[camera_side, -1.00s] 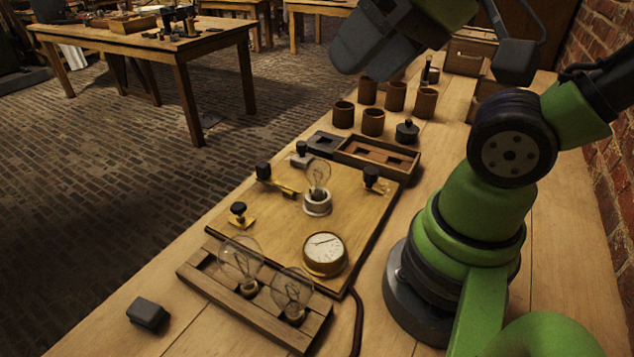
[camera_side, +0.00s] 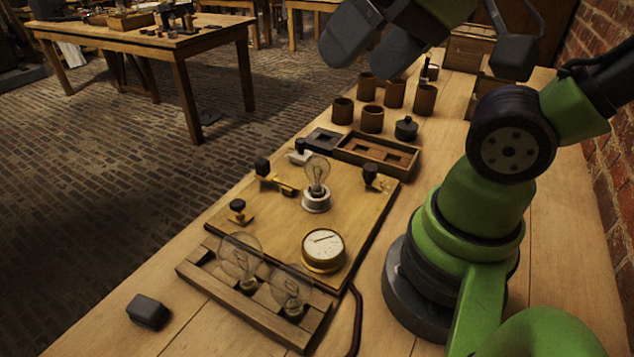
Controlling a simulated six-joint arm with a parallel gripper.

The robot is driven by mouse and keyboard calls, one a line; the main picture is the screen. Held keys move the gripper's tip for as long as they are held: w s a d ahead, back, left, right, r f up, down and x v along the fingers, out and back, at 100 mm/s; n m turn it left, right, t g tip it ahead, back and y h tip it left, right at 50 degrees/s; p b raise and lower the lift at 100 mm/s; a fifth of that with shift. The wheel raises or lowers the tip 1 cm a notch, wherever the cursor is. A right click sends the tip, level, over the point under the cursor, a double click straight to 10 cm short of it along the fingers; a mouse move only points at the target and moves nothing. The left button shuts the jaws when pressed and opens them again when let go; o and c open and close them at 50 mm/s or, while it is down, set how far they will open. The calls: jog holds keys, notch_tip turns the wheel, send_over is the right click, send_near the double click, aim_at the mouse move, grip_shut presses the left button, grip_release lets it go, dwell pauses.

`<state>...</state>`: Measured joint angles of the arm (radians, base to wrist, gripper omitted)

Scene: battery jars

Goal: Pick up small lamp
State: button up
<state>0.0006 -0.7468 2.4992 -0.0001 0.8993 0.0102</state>
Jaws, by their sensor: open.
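Three clear glass lamps are in view. One lamp (camera_side: 317,174) stands upright in a white socket on the wooden board and looks the smallest. A larger-looking lamp (camera_side: 240,256) and another lamp (camera_side: 291,288) stand in the dark wooden rack (camera_side: 200,276) at the front. I cannot tell for certain which one is the small lamp. My gripper (camera_side: 374,58) is open and empty at the top of the view, high above the bench and well away from the lamps.
The board (camera_side: 265,222) carries a round dial (camera_side: 323,250) and several black-knobbed terminals. Several brown jars (camera_side: 372,119), a black lidded piece (camera_side: 406,128) and a compartment tray (camera_side: 402,162) stand behind it. A dark block (camera_side: 148,311) lies front left. A brick wall (camera_side: 612,150) borders the right.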

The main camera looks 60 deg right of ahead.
jog(key=m, duration=0.1)
jog(key=m+g+h, duration=0.2)
jog(key=m+g, duration=0.4)
jog(key=m, duration=2.1)
send_near(317, 157)
jog(key=shift+a+f, duration=0.4)
jog(key=shift+f, duration=0.05)
jog(key=shift+d+f+m, duration=0.15)
jog(key=shift+f+m, duration=0.15)
jog(key=shift+m, duration=0.3)
jog(key=shift+w+f, duration=0.1)
jog(key=shift+f, duration=0.3)
jog(key=f, duration=0.4)
jog(key=shift+w, duration=0.2)
jog(key=f, duration=0.3)
jog(key=shift+w+d+f, duration=0.2)
jog(key=shift+d+f, duration=0.15)
jog(key=shift+w+f, duration=0.15)
jog(key=shift+f, duration=0.6)
